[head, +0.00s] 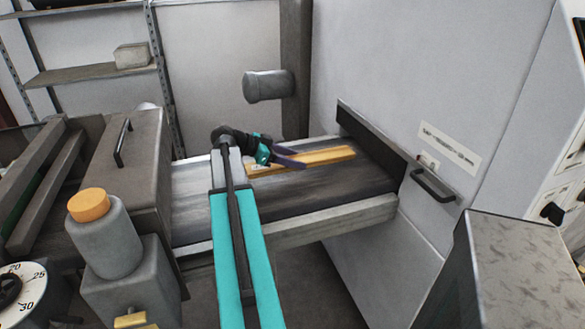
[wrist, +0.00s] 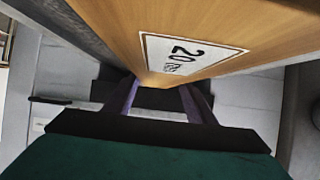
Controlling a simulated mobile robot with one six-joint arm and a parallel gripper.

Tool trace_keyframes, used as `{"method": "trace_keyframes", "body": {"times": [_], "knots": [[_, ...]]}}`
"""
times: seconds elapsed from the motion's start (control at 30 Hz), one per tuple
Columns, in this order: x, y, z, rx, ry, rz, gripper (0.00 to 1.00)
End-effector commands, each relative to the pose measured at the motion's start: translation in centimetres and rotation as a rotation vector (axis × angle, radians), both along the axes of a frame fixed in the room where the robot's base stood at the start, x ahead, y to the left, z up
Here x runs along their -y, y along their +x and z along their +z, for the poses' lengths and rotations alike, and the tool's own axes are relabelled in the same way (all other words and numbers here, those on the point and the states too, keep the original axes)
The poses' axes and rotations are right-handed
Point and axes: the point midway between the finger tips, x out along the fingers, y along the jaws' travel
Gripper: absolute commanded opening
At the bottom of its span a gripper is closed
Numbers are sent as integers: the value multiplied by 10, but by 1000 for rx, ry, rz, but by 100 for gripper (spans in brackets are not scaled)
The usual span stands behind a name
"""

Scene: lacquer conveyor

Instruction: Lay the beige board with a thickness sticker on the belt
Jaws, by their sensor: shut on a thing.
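The beige board (head: 325,156) is a long wooden strip at the far side of the belt (head: 235,205), lying lengthwise along it. In the wrist view the board (wrist: 110,12) fills the upper part, with a white sticker (wrist: 213,55) reading 20 on its face. My gripper (head: 291,157), with purple fingers, is shut on the board near its middle; its fingers also show in the wrist view (wrist: 160,100). The board is over the belt, but I cannot tell whether it rests on it or hangs just above. The fingers hide part of the board.
The belt runs right to a dark guard (head: 372,140) on the large grey machine (head: 405,75). A metal housing with a handle (head: 123,142) stands at its left end. The near belt half is clear.

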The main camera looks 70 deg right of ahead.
Motion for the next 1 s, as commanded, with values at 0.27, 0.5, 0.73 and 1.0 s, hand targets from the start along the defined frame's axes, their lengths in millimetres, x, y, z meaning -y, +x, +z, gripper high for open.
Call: {"method": "trace_keyframes", "body": {"times": [0.27, 0.5, 0.73, 1.0], "knots": [[0, 0, -1, -1, -2, 1, 17], [0, 0, -7, -3, 0, 1, 17], [0, 1, -28, -3, 0, 2, 17], [0, 1, -39, -1, -2, 2, 17]]}}
